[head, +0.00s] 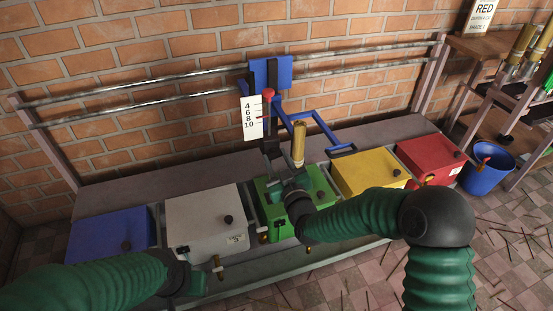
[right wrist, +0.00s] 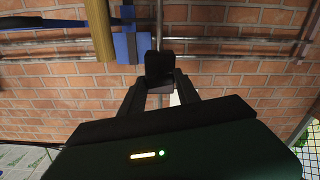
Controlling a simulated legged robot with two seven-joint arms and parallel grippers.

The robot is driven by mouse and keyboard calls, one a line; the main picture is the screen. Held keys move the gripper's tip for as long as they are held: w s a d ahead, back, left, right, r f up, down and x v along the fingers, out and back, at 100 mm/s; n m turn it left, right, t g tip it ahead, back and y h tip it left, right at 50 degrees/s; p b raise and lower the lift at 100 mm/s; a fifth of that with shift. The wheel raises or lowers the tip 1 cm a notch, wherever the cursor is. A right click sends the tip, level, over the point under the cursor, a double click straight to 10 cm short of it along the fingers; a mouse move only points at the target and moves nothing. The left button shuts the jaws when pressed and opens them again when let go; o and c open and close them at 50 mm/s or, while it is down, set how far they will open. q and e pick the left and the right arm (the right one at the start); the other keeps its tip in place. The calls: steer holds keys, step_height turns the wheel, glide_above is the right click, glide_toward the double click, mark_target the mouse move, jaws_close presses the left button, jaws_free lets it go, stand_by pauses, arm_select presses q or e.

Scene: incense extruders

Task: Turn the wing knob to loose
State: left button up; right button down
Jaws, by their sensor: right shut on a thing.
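My right gripper (head: 271,150) reaches over the green box to the post of the blue extruder frame (head: 320,122). In the right wrist view its two dark fingers (right wrist: 160,85) are shut on a small black block (right wrist: 159,65), which appears to be the wing knob, beside a vertical grey rod. The knob's wings and angle cannot be made out, and in the head view it blends with the dark fingers. My left gripper (head: 193,281) is low at the left, in front of the white box; its jaws are not clear.
A brass cylinder (head: 298,143) stands close right of my right gripper. A white scale (head: 252,117) and red ball (head: 268,93) are behind. Blue, white (head: 205,220), green (head: 272,205), yellow (head: 366,170) and red (head: 428,157) boxes line the bench. A blue bucket (head: 485,175) stands right.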

steer(key=n, duration=0.3)
steer(key=shift+a+n, duration=0.1)
steer(key=shift+n, duration=0.2)
steer(key=shift+s+f+n+p, duration=0.1)
steer(key=shift+n+p, duration=0.15)
steer(key=shift+n, duration=1.7)
steer(key=shift+w+f+n+p, duration=0.1)
steer(key=shift+n+p, duration=0.1)
steer(key=shift+n, duration=1.8)
steer(key=shift+s+f+n+p, duration=0.1)
steer(key=shift+n+p, duration=0.15)
steer(key=shift+n, duration=1.7)
steer(key=c, duration=1.2)
jaws_free()
steer(key=o, duration=0.3)
steer(key=shift+r, duration=0.1)
